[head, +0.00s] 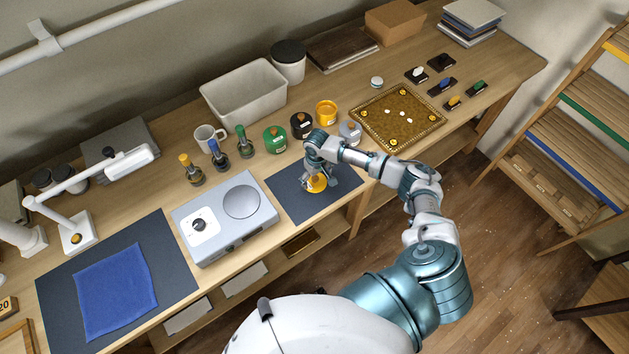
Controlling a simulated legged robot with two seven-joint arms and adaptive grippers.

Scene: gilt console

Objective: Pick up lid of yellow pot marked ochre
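The yellow pot (326,114) stands at the back of the bench in a row of pots, with a pale label on its front. Its top looks open, with yellow inside. A round yellow lid (317,185) is at the dark mat in front of the pots. My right gripper (318,181) points down over this lid, its fingers spread on either side. Whether the fingers touch the lid, or the lid lies flat on the mat, I cannot tell; the gripper hides part of it. My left gripper is not in view.
A green pot (274,139), a black pot (302,125) and a grey pot (350,132) stand near the yellow one. A grey device (225,218) is left of the dark mat (286,191). A gold-rimmed tray (398,117) lies to the right.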

